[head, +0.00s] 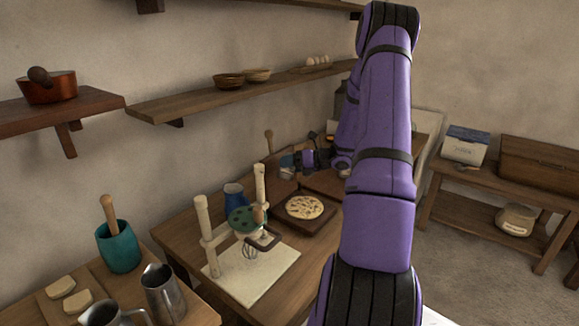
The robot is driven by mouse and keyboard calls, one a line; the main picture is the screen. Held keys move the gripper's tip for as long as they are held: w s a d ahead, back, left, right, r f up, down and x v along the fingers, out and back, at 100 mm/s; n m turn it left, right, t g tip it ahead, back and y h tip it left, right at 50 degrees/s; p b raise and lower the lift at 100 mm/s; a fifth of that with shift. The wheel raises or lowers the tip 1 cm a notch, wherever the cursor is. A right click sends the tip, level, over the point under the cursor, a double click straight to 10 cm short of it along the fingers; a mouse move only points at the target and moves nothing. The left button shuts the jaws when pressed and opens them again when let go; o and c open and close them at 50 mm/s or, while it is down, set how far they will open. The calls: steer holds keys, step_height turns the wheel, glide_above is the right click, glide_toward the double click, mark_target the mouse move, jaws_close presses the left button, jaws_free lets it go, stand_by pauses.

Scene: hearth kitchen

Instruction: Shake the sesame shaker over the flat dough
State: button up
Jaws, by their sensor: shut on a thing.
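The flat dough (304,206) is a pale round with darker spots on top. It lies on a dark square board (318,224) on the wooden table. My gripper (294,160) is beyond the dough, reaching in from the right at the end of my purple arm. It is shut on a small pale, bluish thing (286,162), which appears to be the sesame shaker. The shaker is small in view and partly hidden by the fingers, so I cannot tell its tilt exactly.
A frame with pale posts (207,236), a green disc and a whisk stands on a white board in front of the dough. A blue cup (234,195) is behind it. Metal jugs (162,294) and a teal crock (118,246) stand at the lower left. A shelf (205,103) runs above.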

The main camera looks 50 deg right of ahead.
steer(key=n+h, duration=0.1)
steer(key=n, duration=0.2)
steer(key=shift+a+r+h, duration=0.2)
steer(key=shift+r+h, duration=0.1)
steer(key=shift+h, duration=0.1)
steer(key=shift+s+a+r+n+h, duration=0.1)
steer(key=shift+r+n+h, duration=0.05)
steer(key=shift+n+h, duration=0.45)
steer(key=shift+a+r+n+h, duration=0.1)
steer(key=shift+n+h, duration=0.3)
steer(key=shift+n, duration=0.3)
